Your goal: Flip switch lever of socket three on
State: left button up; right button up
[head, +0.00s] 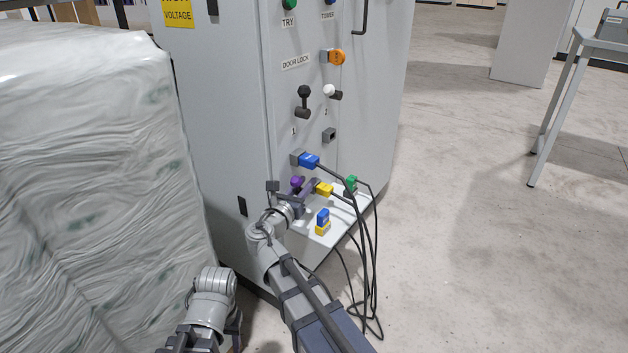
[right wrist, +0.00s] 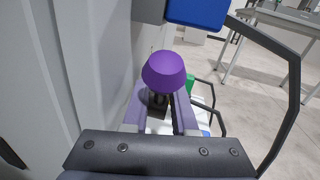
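A lever with a purple knob (head: 296,181) stands low on the front of the grey cabinet (head: 226,130). In the right wrist view the purple knob (right wrist: 164,71) sits just past my right fingertips, in line with the gap between them. My right gripper (right wrist: 160,108) is open, with a finger on each side below the knob; contact cannot be told. In the head view my right gripper (head: 307,191) is partly hidden by its own wrist. Part of my left arm shows at the bottom left, but its gripper is not visible. The socket's number label is not readable.
A blue plug (head: 309,160), a yellow plug (head: 324,189) and a green plug (head: 351,183) with black cables are near the gripper. A small shelf (head: 350,214) holds a blue and yellow block (head: 322,222). Black (head: 303,93) and white (head: 329,90) knobs are above. A wrapped load (head: 90,180) stands left.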

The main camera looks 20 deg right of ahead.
jog(key=shift+w+d, duration=0.1)
jog(key=shift+w, duration=0.1)
grip_shut()
dwell(0.3)
jog(key=g+y+p, duration=0.1)
jog(key=p, duration=0.3)
jog(key=f+g+y+p, duration=0.1)
jog(key=g+y+p, duration=0.1)
jog(key=p, duration=0.2)
jog(key=shift+w+d+m+g, duration=0.1)
jog(key=shift+d+m+g, duration=0.05)
jog(key=shift+m+g, duration=0.2)
